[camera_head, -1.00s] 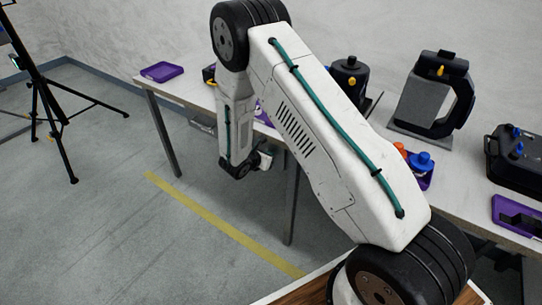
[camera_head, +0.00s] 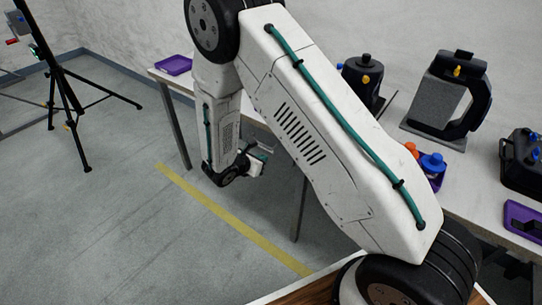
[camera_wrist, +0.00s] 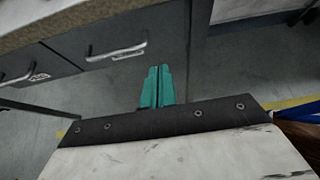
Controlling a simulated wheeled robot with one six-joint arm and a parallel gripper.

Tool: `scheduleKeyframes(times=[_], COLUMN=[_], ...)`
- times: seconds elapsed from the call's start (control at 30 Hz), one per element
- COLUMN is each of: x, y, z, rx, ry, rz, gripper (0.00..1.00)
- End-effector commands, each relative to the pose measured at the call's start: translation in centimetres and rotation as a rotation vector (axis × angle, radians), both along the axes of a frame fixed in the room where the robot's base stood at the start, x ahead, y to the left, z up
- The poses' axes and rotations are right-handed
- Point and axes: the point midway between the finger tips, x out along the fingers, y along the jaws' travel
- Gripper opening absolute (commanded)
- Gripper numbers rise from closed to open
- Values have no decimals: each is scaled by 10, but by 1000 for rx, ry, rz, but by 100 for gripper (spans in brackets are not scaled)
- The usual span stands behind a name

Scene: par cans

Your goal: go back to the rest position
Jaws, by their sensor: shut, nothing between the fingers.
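My gripper (camera_head: 257,162) hangs at the end of my folded white arm, in front of the long table's (camera_head: 399,119) near edge and above the floor. In the wrist view its two teal fingers (camera_wrist: 157,87) are together with nothing between them. A grey drawer cabinet (camera_wrist: 75,73) with metal handles is beyond the fingers in that view. My upper arm hides part of the table top in the head view.
The table bears a purple tray (camera_head: 174,65), a black can (camera_head: 362,74), a black-framed grey block (camera_head: 437,92), blue and orange knobs and a black case (camera_head: 522,165). A black tripod (camera_head: 68,100) stands left. Grey floor with a yellow line (camera_head: 232,219) is open.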

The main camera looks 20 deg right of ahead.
Motion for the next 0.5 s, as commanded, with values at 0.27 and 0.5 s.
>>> scheduleKeyframes(times=[0.27, 0.5], x=[-12, -22], y=[18, 13], z=[13, 13], rx=[0, 6], ry=[3, -15], rz=[-2, -65], gripper=[0, 0])
